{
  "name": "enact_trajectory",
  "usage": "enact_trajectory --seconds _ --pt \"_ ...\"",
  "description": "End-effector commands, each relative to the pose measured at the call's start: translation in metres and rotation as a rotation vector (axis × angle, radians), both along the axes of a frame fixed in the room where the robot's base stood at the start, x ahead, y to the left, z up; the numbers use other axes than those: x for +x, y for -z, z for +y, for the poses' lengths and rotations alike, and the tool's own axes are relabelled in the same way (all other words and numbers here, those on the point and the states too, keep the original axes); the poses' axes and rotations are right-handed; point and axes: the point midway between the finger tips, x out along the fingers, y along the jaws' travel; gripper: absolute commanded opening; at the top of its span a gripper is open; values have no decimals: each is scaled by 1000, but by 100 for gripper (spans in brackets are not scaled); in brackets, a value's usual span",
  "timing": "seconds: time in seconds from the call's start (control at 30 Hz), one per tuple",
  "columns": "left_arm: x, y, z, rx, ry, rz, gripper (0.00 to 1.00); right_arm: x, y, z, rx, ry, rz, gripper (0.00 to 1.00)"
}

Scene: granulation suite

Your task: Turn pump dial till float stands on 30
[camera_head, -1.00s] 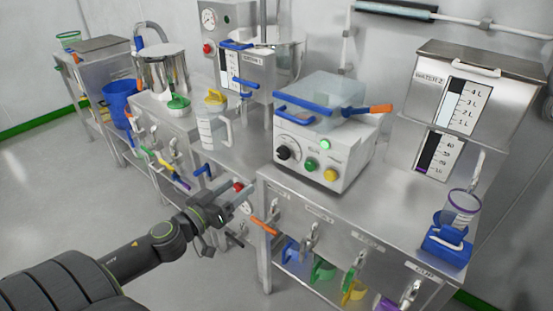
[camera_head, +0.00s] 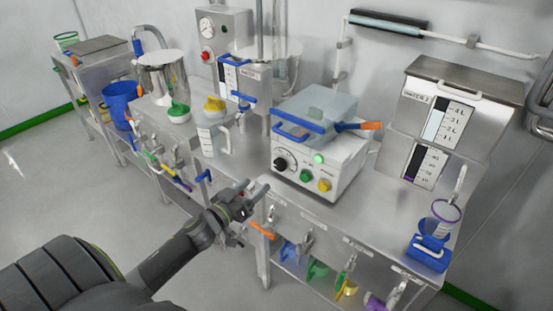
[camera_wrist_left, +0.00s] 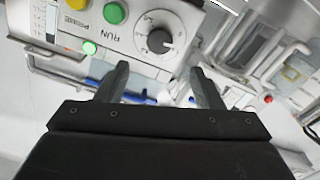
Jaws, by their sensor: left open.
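The pump dial, a black knob (camera_head: 281,163), sits on the left of the white box's front panel. In the left wrist view the dial (camera_wrist_left: 159,40) has a white pointer mark and a ring of printed marks around it. My left gripper (camera_head: 255,189) is open and empty, in front of and below the dial, apart from it. Its two dark fingers (camera_wrist_left: 160,88) show in the wrist view with the dial beyond them. A dark gauge strip (camera_head: 417,163) with numbers stands on the tank at right; purple shows low on it. The exact float reading is too small to tell.
The white box (camera_head: 312,182) also has green and yellow buttons, a lit green lamp, and a blue-handled clear lid on top. A bench edge with several coloured handles runs below. A blue holder with a clear cup (camera_head: 431,250) stands at right. The floor at left is clear.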

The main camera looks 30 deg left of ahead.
Motion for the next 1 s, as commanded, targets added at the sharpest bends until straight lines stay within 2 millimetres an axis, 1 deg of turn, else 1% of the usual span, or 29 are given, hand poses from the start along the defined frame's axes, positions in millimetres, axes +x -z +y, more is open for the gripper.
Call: enact_trajectory --seconds 0.03,0.17,0.4,0.6,0.8,1.0 --pt "9 -6 0 0 -1 -4 61 1 -10 0 0 0 -1 0" --pt "27 -6 -3 -1 2 -2 61 1 -22 0 0 0 -1 0" --pt "71 -2 -6 1 1 -3 61 0 -27 0 0 0 1 0" --pt "98 0 -8 1 2 -2 61 0 -26 0 0 0 2 0" --pt "109 0 -9 1 2 -1 61 0 -26 0 0 0 2 0" --pt "110 0 -9 1 2 -1 61 0 -26 0 0 0 2 0"
